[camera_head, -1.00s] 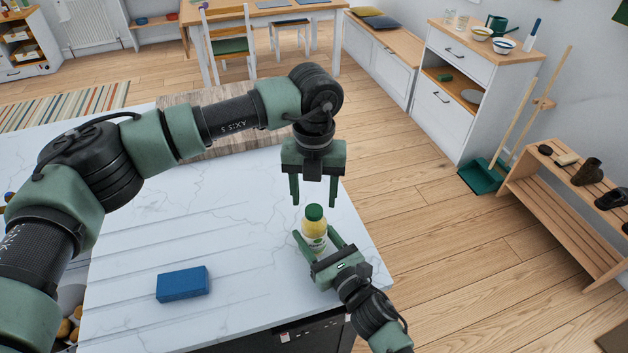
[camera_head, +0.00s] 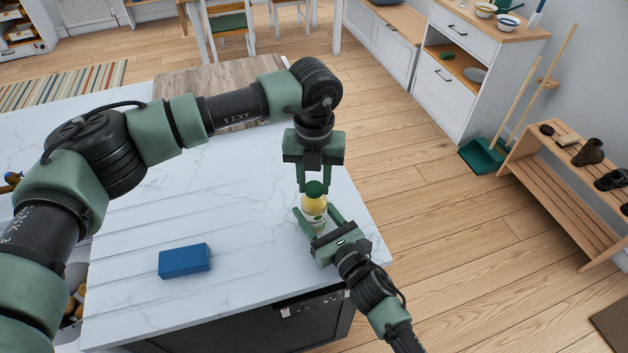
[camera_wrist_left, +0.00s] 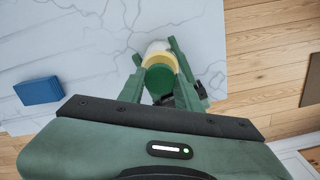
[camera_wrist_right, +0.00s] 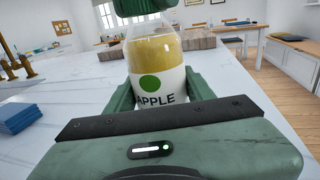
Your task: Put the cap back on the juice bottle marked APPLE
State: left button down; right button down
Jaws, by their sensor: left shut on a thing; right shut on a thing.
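The juice bottle (camera_head: 314,212) stands upright on the marble counter, with yellow juice inside. Its white label reads APPLE in the right wrist view (camera_wrist_right: 158,88). My right gripper (camera_head: 318,226) is shut on the bottle's body from the front. The green cap (camera_head: 314,188) is at the top of the bottle, and it shows from above in the left wrist view (camera_wrist_left: 159,79). My left gripper (camera_head: 315,186) points down over the bottle and is shut on the cap. I cannot tell whether the cap is threaded on or only resting there.
A blue block (camera_head: 185,261) lies on the marble counter (camera_head: 230,215), left of the bottle. The counter's right edge is close to the bottle, with wooden floor beyond. The counter between block and bottle is clear.

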jog(key=shift+f, duration=0.1)
pick_arm(q)
jog(key=m, duration=1.5)
jog(key=c, duration=1)
grip_release()
jog(key=shift+r, duration=2.25)
